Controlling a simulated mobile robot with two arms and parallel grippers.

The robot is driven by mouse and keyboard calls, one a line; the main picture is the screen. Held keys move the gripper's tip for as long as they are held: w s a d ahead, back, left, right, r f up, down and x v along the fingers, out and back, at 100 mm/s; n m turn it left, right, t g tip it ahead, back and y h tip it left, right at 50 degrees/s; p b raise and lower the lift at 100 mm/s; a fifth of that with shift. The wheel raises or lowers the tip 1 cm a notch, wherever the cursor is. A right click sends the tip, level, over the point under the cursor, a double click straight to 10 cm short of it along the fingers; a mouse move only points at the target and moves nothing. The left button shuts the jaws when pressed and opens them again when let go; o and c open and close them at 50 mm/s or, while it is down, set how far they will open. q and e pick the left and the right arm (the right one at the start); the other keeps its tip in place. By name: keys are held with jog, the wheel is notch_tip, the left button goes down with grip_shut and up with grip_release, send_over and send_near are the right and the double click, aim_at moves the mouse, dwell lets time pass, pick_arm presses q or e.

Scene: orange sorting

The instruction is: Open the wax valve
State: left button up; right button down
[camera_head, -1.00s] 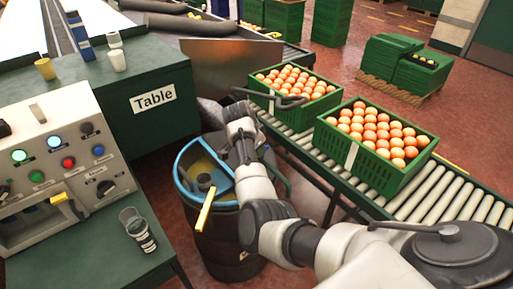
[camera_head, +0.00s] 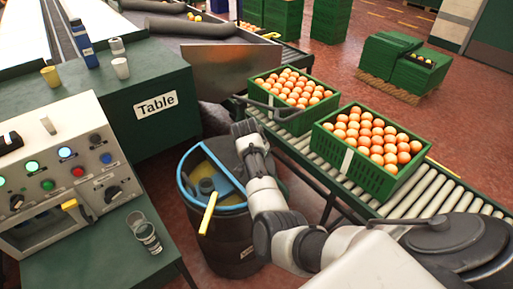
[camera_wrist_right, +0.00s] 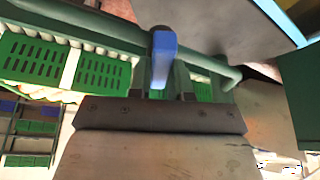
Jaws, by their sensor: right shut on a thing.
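In the right wrist view, a blue handle (camera_wrist_right: 162,58) stands in front of a dark green pipe (camera_wrist_right: 215,75); it looks like the wax valve's lever. My right gripper (camera_wrist_right: 165,85) is shut on this blue handle; its fingertips are hard to make out. In the head view, my right gripper (camera_head: 244,128) is beside the dark pipe (camera_head: 285,107), at the conveyor's near side beyond the drum, and the handle is hidden there. My left gripper is in neither view.
A drum (camera_head: 222,235) with a blue rim and a yellow-handled tool stands below my right arm. Green crates of oranges (camera_head: 345,165) sit on the roller conveyor (camera_head: 415,195). A control panel (camera_head: 60,150) and cups stand at left.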

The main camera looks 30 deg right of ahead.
jog(key=n+p, duration=0.2)
jog(key=n+t+y+p, duration=0.1)
jog(key=p, duration=0.1)
jog(key=n+p, duration=0.1)
jog(key=n, duration=0.1)
jog(key=shift+s+d+r+n+t+p, duration=0.2)
jog(key=shift+d+r+n+t+p, duration=0.1)
jog(key=shift+t+p, duration=0.1)
jog(key=shift+f+n+y+p, duration=0.1)
jog(key=shift+n+y+p, duration=0.6)
jog(key=shift+n, duration=0.5)
jog(key=shift+d+f+n+t+y+p, duration=0.15)
jog(key=shift+n+t+y+p, duration=0.15)
jog(key=shift+n+p, duration=0.55)
jog(key=shift+n, duration=0.45)
jog(key=c, duration=1.1)
grip_release()
jog(key=shift+o, duration=0.3)
jog(key=shift+s, duration=0.1)
